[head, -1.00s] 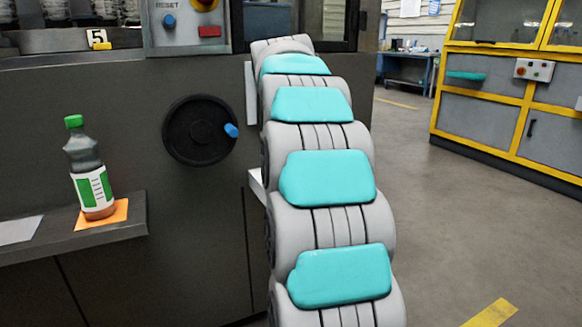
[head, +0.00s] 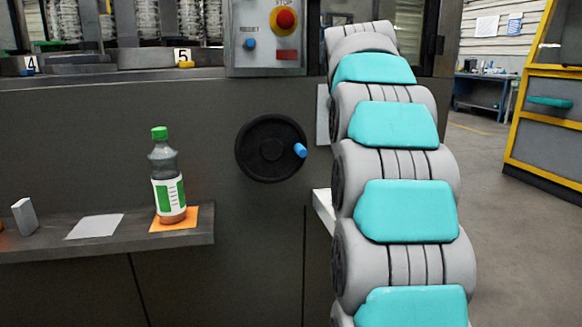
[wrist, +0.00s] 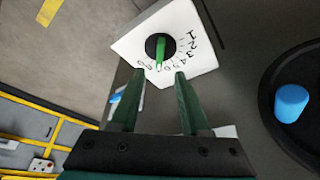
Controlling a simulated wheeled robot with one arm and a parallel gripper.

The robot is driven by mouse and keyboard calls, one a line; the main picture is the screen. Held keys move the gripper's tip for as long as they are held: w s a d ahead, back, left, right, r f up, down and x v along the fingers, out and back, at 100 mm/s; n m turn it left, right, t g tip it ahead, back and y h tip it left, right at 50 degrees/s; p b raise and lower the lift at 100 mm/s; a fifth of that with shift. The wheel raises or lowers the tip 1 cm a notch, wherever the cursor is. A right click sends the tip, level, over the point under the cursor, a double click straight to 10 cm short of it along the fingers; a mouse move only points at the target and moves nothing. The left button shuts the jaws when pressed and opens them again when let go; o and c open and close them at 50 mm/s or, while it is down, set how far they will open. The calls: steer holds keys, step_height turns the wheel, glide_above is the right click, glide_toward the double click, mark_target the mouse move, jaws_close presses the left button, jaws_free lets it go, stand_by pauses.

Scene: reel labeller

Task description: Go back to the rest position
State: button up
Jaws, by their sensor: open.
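My gripper (wrist: 160,73) shows in the wrist view, its two dark green fingers spread apart with nothing between them. Beyond the fingertips is a white dial plate (wrist: 195,62) with numbers and a black knob with a green pointer (wrist: 160,50). The pointer points down in the picture; the number at its tip is too small to read surely. The fingers look clear of the knob. In the head view my gripper is hidden behind my own grey and turquoise arm.
A black handwheel (head: 268,148) with a blue handle is on the machine front, left of my arm; its blue handle (wrist: 291,103) is at right in the wrist view. A bottle (head: 168,180) stands on an orange pad on a shelf (head: 190,236). Open floor lies right.

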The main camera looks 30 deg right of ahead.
steer(key=s+a+f+n+g+y+p, duration=0.1)
steer(key=s+a+f+n+p, duration=0.2)
steer(key=s+a, duration=0.5)
steer(key=s+a+f+n+g+y+p, duration=0.1)
steer(key=s+a+f+n+p, duration=0.3)
steer(key=a, duration=0.7)
steer(key=s+a+f+n+g, duration=0.1)
steer(key=s+a+f, duration=0.2)
steer(key=s, duration=0.3)
steer(key=s+a+f+n+y, duration=0.1)
steer(key=s+a+f, duration=0.3)
steer(key=s, duration=0.3)
steer(key=s+a+f+n+g+p, duration=0.1)
steer(key=s+a+f, duration=0.3)
steer(key=s, duration=0.3)
steer(key=shift+f+n+g+y, duration=0.3)
steer(key=shift+f, duration=0.1)
